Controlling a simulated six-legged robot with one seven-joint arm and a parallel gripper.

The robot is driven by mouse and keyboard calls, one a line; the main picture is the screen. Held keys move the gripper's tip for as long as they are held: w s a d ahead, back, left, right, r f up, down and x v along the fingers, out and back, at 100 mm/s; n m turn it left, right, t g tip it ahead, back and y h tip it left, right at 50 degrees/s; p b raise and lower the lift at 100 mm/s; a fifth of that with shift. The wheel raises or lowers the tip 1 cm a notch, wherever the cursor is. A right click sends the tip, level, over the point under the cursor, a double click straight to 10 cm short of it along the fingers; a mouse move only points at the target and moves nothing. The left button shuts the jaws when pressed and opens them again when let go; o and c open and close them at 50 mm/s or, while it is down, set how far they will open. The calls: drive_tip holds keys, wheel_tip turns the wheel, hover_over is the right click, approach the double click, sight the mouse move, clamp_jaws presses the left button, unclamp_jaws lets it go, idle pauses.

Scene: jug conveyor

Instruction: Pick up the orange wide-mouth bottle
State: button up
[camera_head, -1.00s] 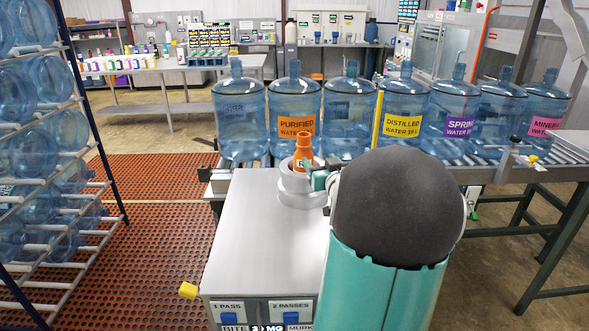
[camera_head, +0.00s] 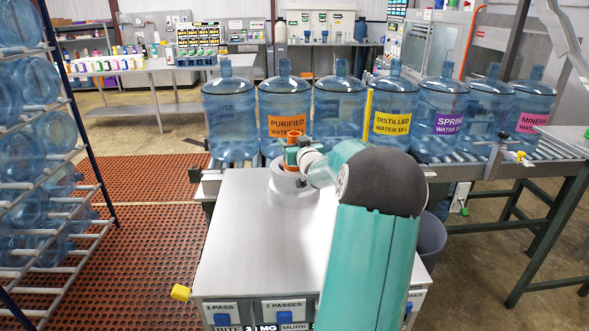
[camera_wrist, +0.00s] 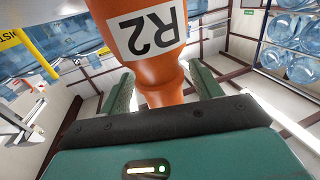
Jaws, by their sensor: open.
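The orange wide-mouth bottle (camera_head: 294,138) stands upright on a round grey pedestal (camera_head: 294,196) on the cabinet top, partly hidden by my gripper in the head view. In the wrist view the bottle (camera_wrist: 158,75) appears upside down with a white "R2" label, its narrower part between my fingers. My gripper (camera_wrist: 160,90) has one green finger on each side of the bottle, with a gap visible beside it. The gripper is open. In the head view my gripper (camera_head: 295,156) is at the bottle's front and right side.
A row of large blue water jugs (camera_head: 341,108) stands on the roller conveyor (camera_head: 440,165) just behind the pedestal. The grey cabinet top (camera_head: 240,235) is clear on the left. A jug rack (camera_head: 75,190) stands far left.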

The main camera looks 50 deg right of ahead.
drive_tip(key=c, duration=1.2)
drive_tip(key=shift+c, duration=0.8)
drive_tip(key=shift+r, duration=0.15)
